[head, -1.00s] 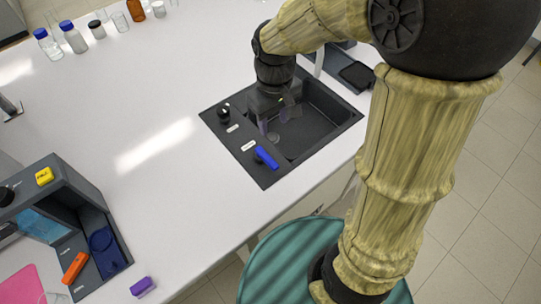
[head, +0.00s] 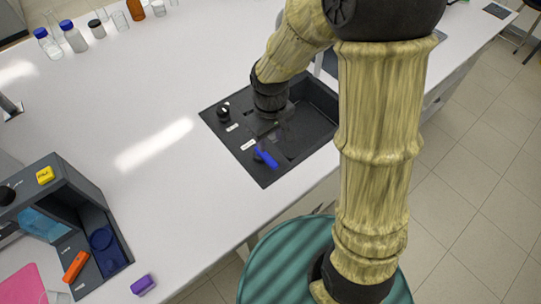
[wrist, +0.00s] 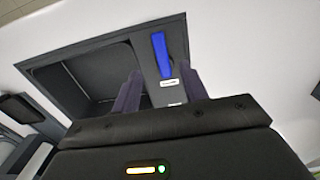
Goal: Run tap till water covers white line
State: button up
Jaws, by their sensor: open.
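The dark sink (head: 318,97) is set into the white bench, with a control panel along its left side. A blue lever (head: 266,157) sits at the panel's near end; it also shows in the wrist view (wrist: 162,54). A black knob (head: 223,113) is at the far end, with white labels between. My gripper (head: 274,134) is open over the panel side of the sink, just beyond the blue lever. In the wrist view my gripper's fingers (wrist: 160,84) stand apart, with the lever ahead between their lines. I see no water or white line; my arm hides part of the basin.
A grey unit (head: 75,175) with a yellow block, an orange handle and a blue round part stands at the left. A purple block (head: 143,285) lies near the front edge. Bottles (head: 75,38) stand at the back left. The bench between is clear.

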aim_at(270, 160)
notch_tip(270, 160, down, 9)
jog(key=shift+f, duration=0.2)
dwell(0.3)
grip_shut()
